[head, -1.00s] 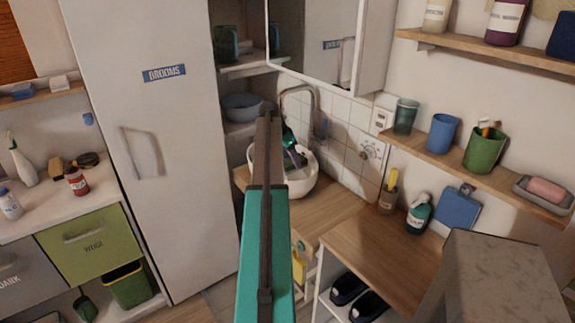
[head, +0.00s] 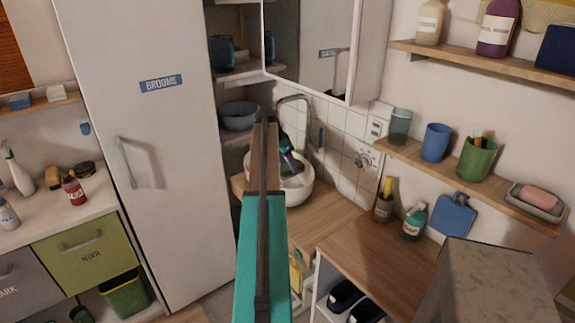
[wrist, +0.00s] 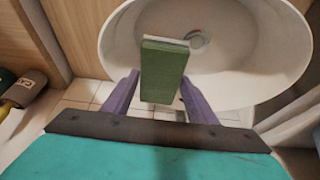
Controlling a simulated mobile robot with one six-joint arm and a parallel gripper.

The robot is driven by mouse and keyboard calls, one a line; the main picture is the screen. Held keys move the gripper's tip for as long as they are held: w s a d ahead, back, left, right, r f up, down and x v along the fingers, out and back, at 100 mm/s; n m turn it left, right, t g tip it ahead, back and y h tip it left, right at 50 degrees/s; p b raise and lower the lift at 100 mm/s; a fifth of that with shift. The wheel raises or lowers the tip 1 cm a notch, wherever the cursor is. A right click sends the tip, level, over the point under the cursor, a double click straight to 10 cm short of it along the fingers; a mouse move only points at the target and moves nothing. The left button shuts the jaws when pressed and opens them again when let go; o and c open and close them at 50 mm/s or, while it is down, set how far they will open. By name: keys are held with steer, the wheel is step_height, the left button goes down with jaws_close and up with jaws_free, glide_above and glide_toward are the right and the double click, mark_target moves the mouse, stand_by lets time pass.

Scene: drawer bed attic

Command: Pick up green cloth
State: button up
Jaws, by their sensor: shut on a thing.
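The green cloth (wrist: 165,70) shows in the wrist view as a folded, block-like green piece with a pale far edge. My gripper (wrist: 160,88) has its purple fingers on either side of it and is shut on it. The cloth appears in front of the white basin (wrist: 112,42), near the basin's rim. In the head view my gripper (head: 287,160) is at the basin (head: 300,192), partly hidden by my own arm. I cannot clearly make out the cloth there.
A tall white cabinet labelled brooms (head: 150,200) stands to the left of the basin. A tiled wall with a tap (head: 295,98) is behind it. A wooden counter (head: 375,265) with bottles is to the right, below a shelf with cups (head: 437,142).

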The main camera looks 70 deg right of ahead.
steer(key=shift+r+p, duration=1)
steer(key=shift+r, duration=0.15)
